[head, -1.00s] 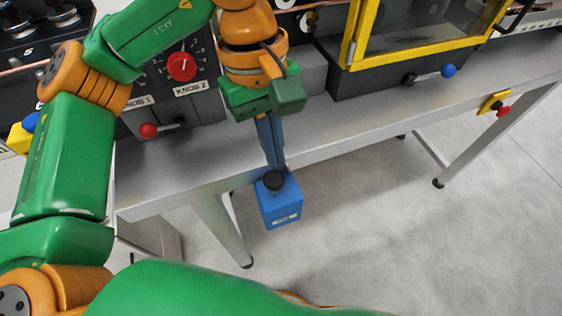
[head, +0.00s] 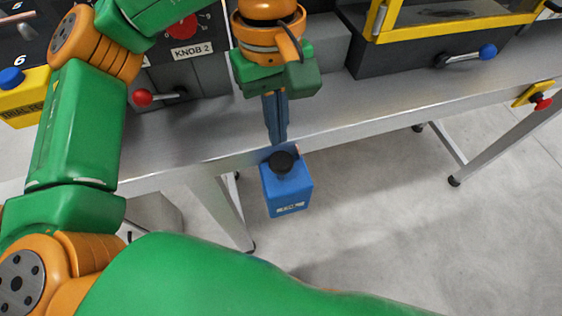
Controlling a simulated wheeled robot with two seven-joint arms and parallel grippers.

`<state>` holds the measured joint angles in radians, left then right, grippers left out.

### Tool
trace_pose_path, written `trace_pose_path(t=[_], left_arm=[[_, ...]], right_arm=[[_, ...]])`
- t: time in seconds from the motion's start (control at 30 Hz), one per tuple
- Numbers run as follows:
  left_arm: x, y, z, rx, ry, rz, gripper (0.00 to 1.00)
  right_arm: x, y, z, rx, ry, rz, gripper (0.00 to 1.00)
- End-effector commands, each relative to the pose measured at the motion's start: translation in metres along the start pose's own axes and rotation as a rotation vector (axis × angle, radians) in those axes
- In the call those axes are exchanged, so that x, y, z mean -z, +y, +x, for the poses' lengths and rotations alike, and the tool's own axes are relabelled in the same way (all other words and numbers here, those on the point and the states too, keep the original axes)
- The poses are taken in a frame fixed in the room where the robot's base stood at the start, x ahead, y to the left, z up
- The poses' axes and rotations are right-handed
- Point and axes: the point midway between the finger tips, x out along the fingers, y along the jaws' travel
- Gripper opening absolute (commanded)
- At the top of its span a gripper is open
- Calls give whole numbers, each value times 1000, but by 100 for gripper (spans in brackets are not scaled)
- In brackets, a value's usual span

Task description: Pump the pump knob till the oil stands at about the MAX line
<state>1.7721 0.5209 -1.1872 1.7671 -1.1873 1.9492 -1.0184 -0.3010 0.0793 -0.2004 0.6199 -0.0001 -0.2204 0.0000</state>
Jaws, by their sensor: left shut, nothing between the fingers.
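The pump is a blue box (head: 288,190) at the front edge of the metal table, with a pale label low on its front. Its round black pump knob (head: 283,161) sits on top. My left gripper (head: 280,142) points down with its fingers shut and empty, tips just above or at the back of the knob. I cannot tell whether they touch it. No oil level or MAX line can be made out. My right gripper is out of view.
The metal table (head: 330,130) runs across the view. On it are a panel with a red-handled lever (head: 143,97) and a yellow-framed case with a blue-knobbed lever (head: 487,52). A red button on a yellow plate (head: 540,101) is on the table edge at right. Floor in front is clear.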

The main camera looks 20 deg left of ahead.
Motion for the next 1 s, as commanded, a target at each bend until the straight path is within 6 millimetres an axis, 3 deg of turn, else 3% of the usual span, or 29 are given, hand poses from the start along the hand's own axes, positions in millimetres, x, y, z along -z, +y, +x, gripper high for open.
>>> trace_pose_path(t=[0.03, 0.2, 0.6, 0.9, 1.0], left_arm=[[1, 0, 15, 0, 0, 0, 0], [1, 0, 34, 1, 0, 0, 0], [0, 0, 35, 0, -1, -1, 0], [3, 0, 68, 0, -1, -1, 0], [3, 0, 62, 1, -1, -1, 0]], right_arm=[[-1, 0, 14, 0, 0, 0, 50], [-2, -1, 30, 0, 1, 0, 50], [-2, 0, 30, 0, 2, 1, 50], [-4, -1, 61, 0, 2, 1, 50], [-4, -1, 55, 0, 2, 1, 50]])
